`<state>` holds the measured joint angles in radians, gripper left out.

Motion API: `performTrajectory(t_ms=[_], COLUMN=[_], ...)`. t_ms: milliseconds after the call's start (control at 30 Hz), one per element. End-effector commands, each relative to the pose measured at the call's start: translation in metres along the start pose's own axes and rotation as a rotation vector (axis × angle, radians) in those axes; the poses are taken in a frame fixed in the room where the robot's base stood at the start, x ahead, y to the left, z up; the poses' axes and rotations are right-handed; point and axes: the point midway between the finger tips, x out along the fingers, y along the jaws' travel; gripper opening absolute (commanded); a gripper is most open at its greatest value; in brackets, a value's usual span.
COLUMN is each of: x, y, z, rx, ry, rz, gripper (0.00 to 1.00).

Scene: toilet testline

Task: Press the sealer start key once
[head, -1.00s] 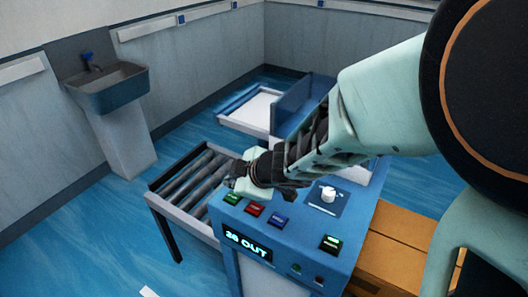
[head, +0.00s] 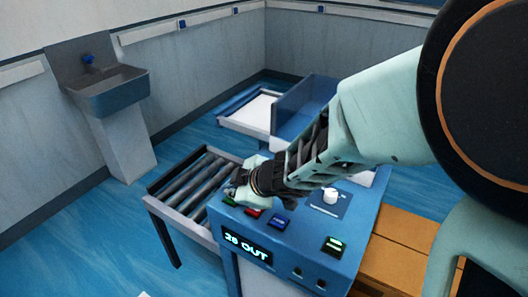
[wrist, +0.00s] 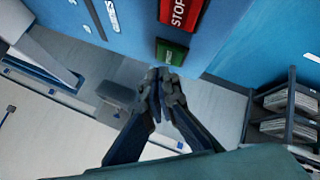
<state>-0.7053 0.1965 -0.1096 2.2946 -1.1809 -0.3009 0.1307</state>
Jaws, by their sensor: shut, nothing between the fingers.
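The blue sealer panel (head: 300,252) carries a row of keys: a green key (head: 229,201), a red key (head: 253,213) and a blue key (head: 280,223). My gripper (head: 235,191) is shut and empty, pointing down at the panel's left end and partly hiding the green key. In the wrist view the closed fingertips (wrist: 160,76) appear just below the green key (wrist: 172,52), whose label is too small to read. The red key (wrist: 180,12) beside it reads STOP. I cannot tell whether the fingertips touch the green key.
A roller conveyor (head: 190,186) adjoins on the left. A basin (head: 108,90) stands by the wall. Brown boxes (head: 405,240) are at the right.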

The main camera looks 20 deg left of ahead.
Motion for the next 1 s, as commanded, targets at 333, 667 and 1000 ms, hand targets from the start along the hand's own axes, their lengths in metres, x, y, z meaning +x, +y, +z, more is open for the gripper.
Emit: performTrajectory(t_ms=[333, 667, 1000], x=[0.0, 0.0005, 0.0062], y=[0.0, -0.0003, -0.0044], z=[0.0, 0.0004, 0.0049], rx=[0.0, 0.0, 0.0], ry=[0.0, 0.0, 0.0], rz=[0.0, 0.0, 0.0], gripper=[0.0, 0.0, 0.0])
